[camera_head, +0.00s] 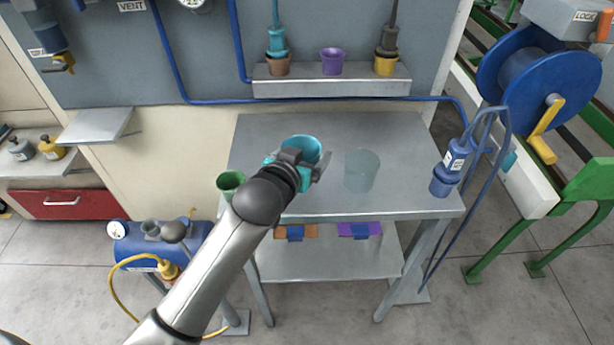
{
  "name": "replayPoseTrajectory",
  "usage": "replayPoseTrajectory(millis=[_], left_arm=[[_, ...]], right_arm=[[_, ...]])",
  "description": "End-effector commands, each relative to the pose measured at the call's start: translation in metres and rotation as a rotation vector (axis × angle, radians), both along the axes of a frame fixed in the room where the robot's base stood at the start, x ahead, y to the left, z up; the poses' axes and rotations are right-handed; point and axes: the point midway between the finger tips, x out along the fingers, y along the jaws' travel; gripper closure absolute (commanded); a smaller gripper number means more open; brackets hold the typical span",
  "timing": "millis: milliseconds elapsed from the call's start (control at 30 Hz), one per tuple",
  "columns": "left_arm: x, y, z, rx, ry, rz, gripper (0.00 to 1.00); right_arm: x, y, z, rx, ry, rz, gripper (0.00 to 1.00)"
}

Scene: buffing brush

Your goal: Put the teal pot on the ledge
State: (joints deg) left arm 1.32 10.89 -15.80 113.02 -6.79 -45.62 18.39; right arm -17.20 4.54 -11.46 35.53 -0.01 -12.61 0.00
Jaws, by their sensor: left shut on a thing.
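The teal pot (304,146) is over the left part of the metal table, with its open rim upward. My left gripper (298,165) is shut on its near side. The arm hides part of the pot's lower side, so I cannot tell whether it touches the tabletop. A grey wall ledge (331,87) is behind the table and holds a brown pot (278,66), a purple pot (332,61) and a yellow pot (385,65). Brushes stand in the brown and yellow pots. My right gripper is not in view.
A green pot (231,183) stands at the table's (420,150) left edge. A pale see-through cylinder (361,171) is right of the teal pot. A blue bottle-like tool (456,160) hangs at the right edge. An empty grey side shelf (94,126) is on the left.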

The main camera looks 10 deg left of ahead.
Motion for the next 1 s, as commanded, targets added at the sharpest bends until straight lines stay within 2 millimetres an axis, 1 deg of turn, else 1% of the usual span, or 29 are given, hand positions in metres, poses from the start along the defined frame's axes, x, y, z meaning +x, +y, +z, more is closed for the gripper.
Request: replayPoseTrajectory(millis=[33, 167, 300, 400, 500, 733, 867, 900, 967, 1000], left_arm=[[0.0, 0.0, -0.007, 0.0, 0.001, 0.0, 0.66], [0.0, 0.0, -0.016, -0.001, 0.0, 0.0, 0.66], [0.0, 0.0, -0.038, 0.0, 0.002, 0.0, 0.66], [0.0, 0.0, -0.05, -0.001, 0.001, 0.0, 0.66], [0.0, -0.001, -0.054, -0.001, -0.001, -0.001, 0.66], [0.0, 0.0, -0.053, -0.001, -0.001, 0.0, 0.66], [0.0, 0.0, -0.057, -0.002, 0.0, 0.001, 0.66], [0.0, 0.0, -0.056, -0.001, -0.001, 0.0, 0.08], [0.0, 0.0, -0.056, -0.001, -0.001, 0.0, 0.01], [0.0, 0.0, -0.056, -0.001, 0.0, 0.0, 0.0]], right_arm=[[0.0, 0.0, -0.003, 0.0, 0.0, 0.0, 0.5], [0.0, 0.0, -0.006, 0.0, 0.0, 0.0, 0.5], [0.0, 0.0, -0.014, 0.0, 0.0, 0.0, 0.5], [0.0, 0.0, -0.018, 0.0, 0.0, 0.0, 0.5], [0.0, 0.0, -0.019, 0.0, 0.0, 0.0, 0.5], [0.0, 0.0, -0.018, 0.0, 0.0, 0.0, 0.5], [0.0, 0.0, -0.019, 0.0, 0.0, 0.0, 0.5], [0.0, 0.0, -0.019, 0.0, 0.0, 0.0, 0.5], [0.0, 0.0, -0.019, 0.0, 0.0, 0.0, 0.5], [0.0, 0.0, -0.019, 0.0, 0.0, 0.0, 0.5]])
